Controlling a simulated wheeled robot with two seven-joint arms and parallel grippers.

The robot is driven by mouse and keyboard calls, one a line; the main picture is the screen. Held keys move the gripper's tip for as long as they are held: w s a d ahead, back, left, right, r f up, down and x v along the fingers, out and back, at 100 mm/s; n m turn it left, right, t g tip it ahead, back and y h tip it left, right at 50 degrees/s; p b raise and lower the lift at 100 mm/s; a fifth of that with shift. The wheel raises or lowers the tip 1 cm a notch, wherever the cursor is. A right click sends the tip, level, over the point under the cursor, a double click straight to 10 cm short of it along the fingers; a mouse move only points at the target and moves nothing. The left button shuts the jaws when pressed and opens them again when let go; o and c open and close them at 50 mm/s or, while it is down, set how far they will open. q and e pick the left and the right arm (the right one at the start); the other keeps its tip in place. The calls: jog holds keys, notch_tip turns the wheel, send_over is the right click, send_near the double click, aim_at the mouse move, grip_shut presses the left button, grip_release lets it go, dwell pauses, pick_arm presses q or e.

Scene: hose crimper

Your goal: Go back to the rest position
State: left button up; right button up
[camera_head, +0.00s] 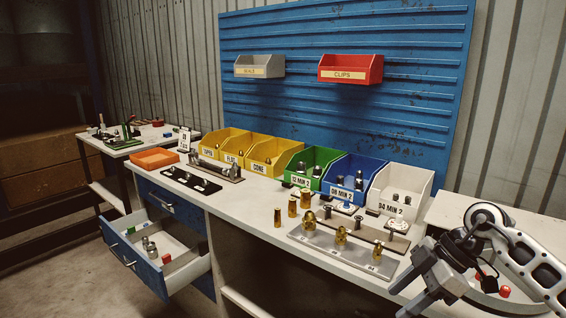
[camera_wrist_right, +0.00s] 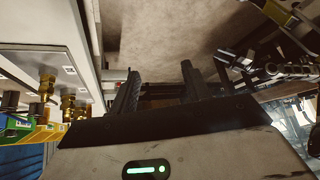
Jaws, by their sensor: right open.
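My right gripper (camera_head: 402,298) is at the lower right of the head view, in front of the bench's front edge. It is open, and nothing shows between its fingers. In the right wrist view its two dark fingers (camera_wrist_right: 160,75) stand apart with a gap, over the floor. The workbench (camera_head: 262,236) lies to the left of the gripper, and the gripper looks apart from it. My left gripper is not in view.
A metal plate with brass fittings (camera_head: 341,236) stands on the bench close to the gripper. Yellow, green, blue and white bins (camera_head: 402,190) line the back. A drawer (camera_head: 150,262) hangs open at the left. Brass fittings (camera_wrist_right: 68,103) also show at the wrist view's left.

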jog(key=s+a+t+y, duration=0.2)
jog(key=a+t+y, duration=0.25)
jog(key=a, duration=0.35)
jog(key=s+a+t+y, duration=0.3)
jog(key=a+y, duration=0.3)
jog(key=a, duration=0.2)
jog(key=s+d+f+m+t+h, duration=0.3)
jog(key=d+f+m+t+h, duration=0.4)
jog(key=f+m+h, duration=0.4)
jog(key=s+f+m+g+h, duration=0.2)
jog(key=s+f+g, duration=0.3)
jog(key=s+f, duration=0.5)
jog(key=shift+s+m+h, duration=0.3)
jog(key=shift+s+h, duration=0.3)
jog(key=shift+h, duration=0.15)
